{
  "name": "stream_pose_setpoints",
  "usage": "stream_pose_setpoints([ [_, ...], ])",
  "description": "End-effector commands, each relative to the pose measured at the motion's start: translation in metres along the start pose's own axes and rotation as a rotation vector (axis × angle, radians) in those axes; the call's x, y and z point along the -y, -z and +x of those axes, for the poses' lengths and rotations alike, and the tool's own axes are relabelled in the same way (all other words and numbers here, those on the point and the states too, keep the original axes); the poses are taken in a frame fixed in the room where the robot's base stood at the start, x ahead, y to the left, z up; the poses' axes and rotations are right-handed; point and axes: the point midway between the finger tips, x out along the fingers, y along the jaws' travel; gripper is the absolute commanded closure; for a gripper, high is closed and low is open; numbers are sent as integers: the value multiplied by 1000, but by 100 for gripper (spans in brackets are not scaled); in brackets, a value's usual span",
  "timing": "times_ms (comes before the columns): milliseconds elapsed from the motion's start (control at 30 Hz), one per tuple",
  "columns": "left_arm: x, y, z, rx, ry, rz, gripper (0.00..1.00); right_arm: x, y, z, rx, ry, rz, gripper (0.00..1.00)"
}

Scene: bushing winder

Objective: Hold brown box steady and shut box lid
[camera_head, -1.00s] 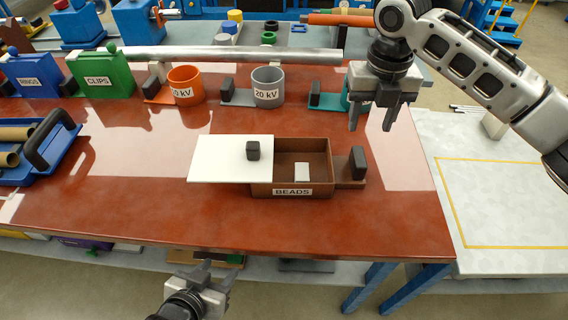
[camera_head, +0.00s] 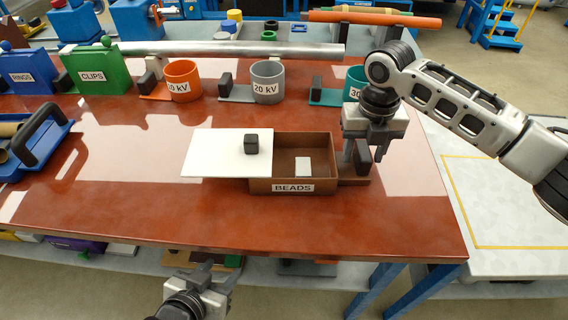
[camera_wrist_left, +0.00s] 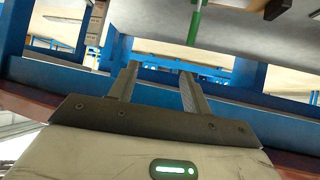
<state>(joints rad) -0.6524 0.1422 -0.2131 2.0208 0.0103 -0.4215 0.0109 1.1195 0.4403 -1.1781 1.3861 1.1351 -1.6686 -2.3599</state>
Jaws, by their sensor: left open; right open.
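The brown box (camera_head: 264,186), labelled BEADS, sits on the red table with its right part open and a small pale card (camera_head: 303,166) inside. The white lid (camera_head: 212,160) with a black knob (camera_head: 251,145) covers the left part and juts out past the left wall. A dark upright handle (camera_head: 362,158) stands at the box's right end. My right gripper (camera_head: 361,160) is open at that handle, its fingers partly in front of it; contact cannot be told. My left gripper (camera_head: 215,272) is open and empty in front of the table edge; it also shows in the left wrist view (camera_wrist_left: 160,82).
Orange (camera_head: 183,82), grey (camera_head: 268,84) and teal (camera_head: 354,82) cups stand behind the box. A green CLIPS holder (camera_head: 97,72) and a blue tray (camera_head: 38,148) are at the left. The red table's front (camera_head: 140,215) is clear.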

Motion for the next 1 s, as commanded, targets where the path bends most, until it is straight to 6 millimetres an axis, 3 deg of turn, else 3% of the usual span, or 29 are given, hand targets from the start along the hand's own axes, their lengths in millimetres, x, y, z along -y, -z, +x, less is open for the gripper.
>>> stream_pose_setpoints([
  [167,0,-3,-2,7,-1,1,52,0,0,-1,0,0,0,51],
  [333,-1,-5,-3,11,-1,0,52,0,0,-1,0,0,0,95],
  [367,-1,-5,-3,12,-1,0,52,0,0,-1,0,0,0,100],
  [667,-3,-8,0,50,-56,-23,53,0,0,-1,0,0,0,100],
  [867,-22,-19,-1,172,-261,-91,53,0,0,-1,1,0,0,100],
  [1000,-43,-21,-13,256,-466,-132,53,0,0,-1,1,0,0,100],
])
